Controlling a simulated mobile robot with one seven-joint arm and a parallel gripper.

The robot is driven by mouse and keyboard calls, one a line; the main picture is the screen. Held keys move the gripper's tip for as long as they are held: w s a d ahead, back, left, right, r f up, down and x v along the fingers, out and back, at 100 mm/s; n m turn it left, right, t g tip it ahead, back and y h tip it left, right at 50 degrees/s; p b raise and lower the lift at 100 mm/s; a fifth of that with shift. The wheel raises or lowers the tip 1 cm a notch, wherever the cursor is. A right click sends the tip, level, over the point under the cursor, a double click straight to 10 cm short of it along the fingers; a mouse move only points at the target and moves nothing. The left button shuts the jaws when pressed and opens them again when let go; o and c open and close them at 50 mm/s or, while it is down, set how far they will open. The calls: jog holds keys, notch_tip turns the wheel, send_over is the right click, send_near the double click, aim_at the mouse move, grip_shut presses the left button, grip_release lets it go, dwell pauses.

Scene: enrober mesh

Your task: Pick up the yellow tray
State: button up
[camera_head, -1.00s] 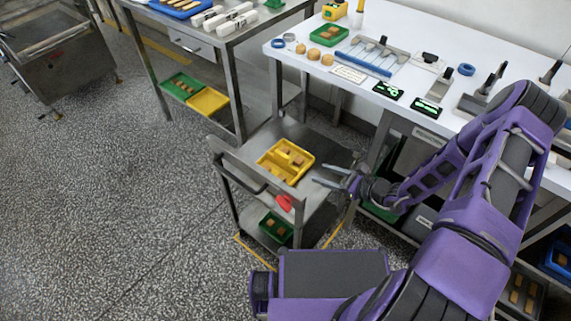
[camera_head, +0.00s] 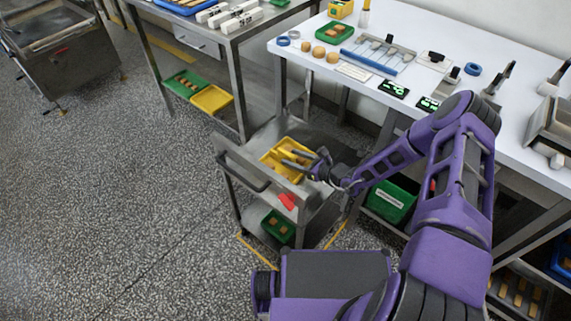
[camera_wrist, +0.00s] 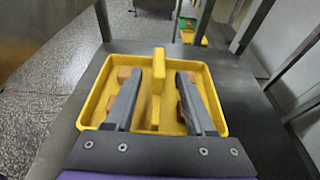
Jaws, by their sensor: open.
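The yellow tray (camera_head: 269,157) lies on the top shelf of the metal cart. In the wrist view the yellow tray (camera_wrist: 88,112) fills the middle, with a raised yellow divider (camera_wrist: 157,75) standing along its centre and brown blocks inside. My gripper (camera_head: 290,157) is over the tray, reaching in from the right. In the wrist view my gripper (camera_wrist: 159,78) is open, one finger on each side of the raised divider and apart from it. The fingers hide part of the tray and some of the blocks. I cannot tell how high the fingertips are above the tray floor.
The cart (camera_head: 232,163) has a handle and a red item (camera_head: 287,201) at its front. A green tray (camera_head: 277,226) sits on its lower shelf. The white worktable (camera_head: 440,60) with tools stands close behind at right. Another table at left holds green and yellow trays (camera_head: 211,99) below.

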aim_at(285, 155)
jog(key=x, duration=0.3)
jog(key=shift+a+f, duration=0.1)
jog(key=shift+a, duration=0.2)
grip_shut()
jog(key=shift+w, duration=0.1)
dwell(1.1)
